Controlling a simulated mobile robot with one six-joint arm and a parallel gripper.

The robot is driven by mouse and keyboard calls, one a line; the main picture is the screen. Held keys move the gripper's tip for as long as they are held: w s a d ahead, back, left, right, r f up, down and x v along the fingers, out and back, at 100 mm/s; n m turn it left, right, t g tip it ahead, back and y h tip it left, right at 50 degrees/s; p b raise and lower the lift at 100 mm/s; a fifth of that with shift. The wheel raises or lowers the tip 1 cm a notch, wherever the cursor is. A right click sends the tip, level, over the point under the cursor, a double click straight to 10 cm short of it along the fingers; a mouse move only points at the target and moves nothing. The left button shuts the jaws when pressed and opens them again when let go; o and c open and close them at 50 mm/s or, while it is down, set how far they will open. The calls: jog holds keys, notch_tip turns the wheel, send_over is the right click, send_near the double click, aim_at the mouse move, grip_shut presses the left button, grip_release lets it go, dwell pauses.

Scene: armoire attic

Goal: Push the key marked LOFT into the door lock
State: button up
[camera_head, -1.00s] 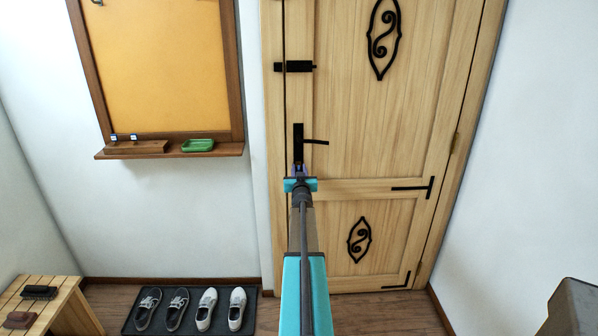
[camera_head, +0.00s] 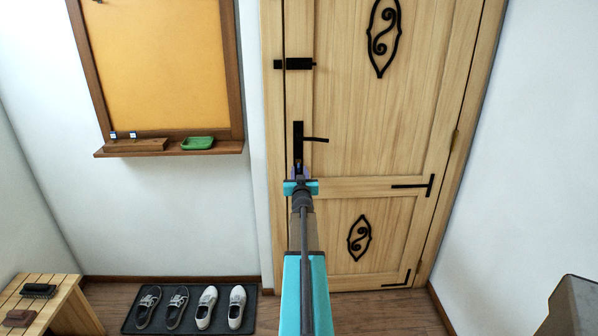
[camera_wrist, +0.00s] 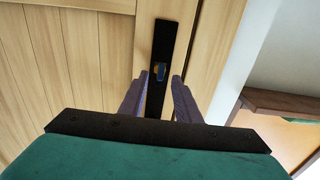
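My gripper (camera_head: 300,168) is at the lower end of the black lock plate (camera_head: 298,142) on the wooden door. In the wrist view its two purple fingers (camera_wrist: 157,80) stand apart on either side of the plate (camera_wrist: 168,40), with nothing held between them. A small dark blue piece, seemingly a key's head (camera_wrist: 159,71), is on the plate just beyond the fingertips. Any marking on it is too small to read, and how deep it sits cannot be told. My gripper hides this spot in the head view.
The black door handle (camera_head: 316,139) sticks out right of the plate, with a bolt (camera_head: 295,64) above. At left, a wooden shelf (camera_head: 225,149) bears a green tray (camera_head: 197,143) and a wooden block (camera_head: 135,146) with two small blue-and-white tagged pieces. Shoes on a mat (camera_head: 190,329) lie below.

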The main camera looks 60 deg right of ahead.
jog(key=b+v, duration=0.1)
jog(key=v, duration=0.9)
dwell(0.3)
jog(key=shift+w, duration=0.15)
dwell(0.8)
